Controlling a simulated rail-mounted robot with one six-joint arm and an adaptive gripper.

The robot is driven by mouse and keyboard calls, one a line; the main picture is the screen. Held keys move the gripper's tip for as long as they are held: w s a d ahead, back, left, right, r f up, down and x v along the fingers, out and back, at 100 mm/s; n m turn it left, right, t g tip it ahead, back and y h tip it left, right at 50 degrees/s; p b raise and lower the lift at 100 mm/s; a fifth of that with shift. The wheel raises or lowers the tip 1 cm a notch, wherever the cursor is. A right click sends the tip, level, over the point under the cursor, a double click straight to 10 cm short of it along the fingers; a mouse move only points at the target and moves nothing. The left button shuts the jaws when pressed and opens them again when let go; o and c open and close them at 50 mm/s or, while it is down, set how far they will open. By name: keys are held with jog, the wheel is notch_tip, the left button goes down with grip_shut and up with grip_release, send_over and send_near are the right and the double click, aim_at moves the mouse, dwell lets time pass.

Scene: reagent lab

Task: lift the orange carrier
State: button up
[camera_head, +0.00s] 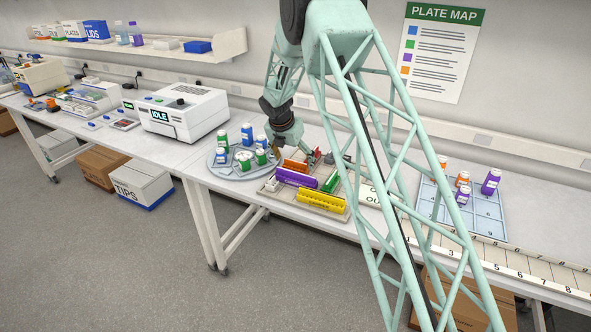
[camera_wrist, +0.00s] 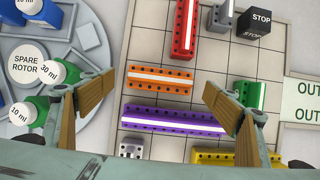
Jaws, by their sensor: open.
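The orange carrier (camera_wrist: 160,79) is a short bar with dark holes along both long edges and a pale strip along its middle. It lies across the gridded board (camera_wrist: 120,60) in the wrist view, ahead of and between my open fingers (camera_wrist: 160,100).
A red carrier (camera_wrist: 184,28), a green carrier (camera_wrist: 249,94), a yellow carrier (camera_wrist: 226,158) and a STOP block (camera_wrist: 258,22) stand on the board around the orange one. A round rotor tray (camera_head: 222,168) with several bottles is on the left. An OUT mat (camera_wrist: 303,102) is on the right.

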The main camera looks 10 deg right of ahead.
aim_at(295, 163)
jog(key=shift+x, duration=2.05)
jog(key=shift+c, duration=0.6)
jog(key=c, duration=0.9)
jog(key=shift+r, duration=0.1)
jog(key=shift+r+p, duration=0.3)
jog(key=shift+r, duration=4.65)
